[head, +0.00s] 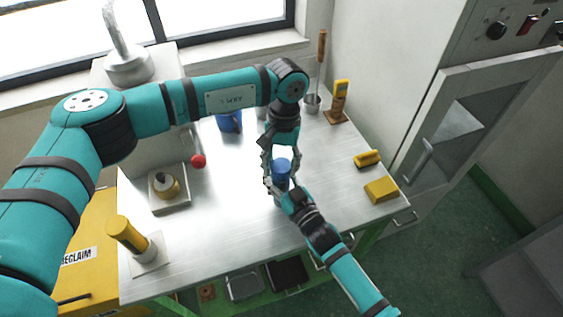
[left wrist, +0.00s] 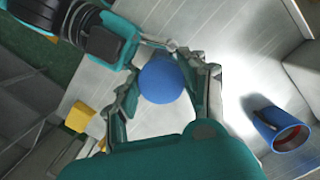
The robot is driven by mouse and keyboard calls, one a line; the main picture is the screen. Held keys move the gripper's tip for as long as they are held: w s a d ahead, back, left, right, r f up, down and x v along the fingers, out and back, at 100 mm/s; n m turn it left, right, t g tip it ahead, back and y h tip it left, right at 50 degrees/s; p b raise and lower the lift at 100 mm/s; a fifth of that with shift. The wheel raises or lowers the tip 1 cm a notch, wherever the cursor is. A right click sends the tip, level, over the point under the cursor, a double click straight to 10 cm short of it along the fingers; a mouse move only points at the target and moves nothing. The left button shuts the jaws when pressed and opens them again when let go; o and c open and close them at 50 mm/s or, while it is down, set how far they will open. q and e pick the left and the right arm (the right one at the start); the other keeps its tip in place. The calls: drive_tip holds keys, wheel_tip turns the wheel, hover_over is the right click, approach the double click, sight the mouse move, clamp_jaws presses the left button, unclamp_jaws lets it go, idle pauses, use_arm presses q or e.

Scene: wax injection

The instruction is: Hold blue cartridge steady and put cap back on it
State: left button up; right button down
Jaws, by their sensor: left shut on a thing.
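A blue rounded cap (head: 281,166) sits at the top of a darker upright blue cartridge (head: 280,187) over the middle of the metal table. My left gripper (head: 279,170) comes down from above, shut on the cap. In the left wrist view the blue cap (left wrist: 161,79) fills the space between its fingertips (left wrist: 162,85). My right gripper (head: 284,190) reaches in from the lower right at the cartridge, just below the left one. Its fingers are partly hidden, and I cannot tell how tightly they close. The seam between cap and cartridge is hidden.
A blue mug (head: 230,122) stands behind. A red ball (head: 198,160) and a tray with a roll (head: 167,185) are left, with a yellow-topped cylinder (head: 127,234) at front left. Yellow blocks (head: 381,190) lie right. The table's front middle (head: 225,250) is clear.

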use_arm(q)
drive_tip(key=m, duration=0.7)
drive_tip(key=shift+w+a+m+t+y, duration=0.15)
drive_tip(key=shift+m+t+y, duration=0.15)
drive_tip(key=shift+m+y, duration=0.1)
use_arm(e)
drive_tip(key=shift+f, duration=0.1)
use_arm(q)
drive_tip(key=o, duration=1.2)
drive_tip(key=shift+r, duration=0.1)
drive_tip(key=shift+r, duration=2.2)
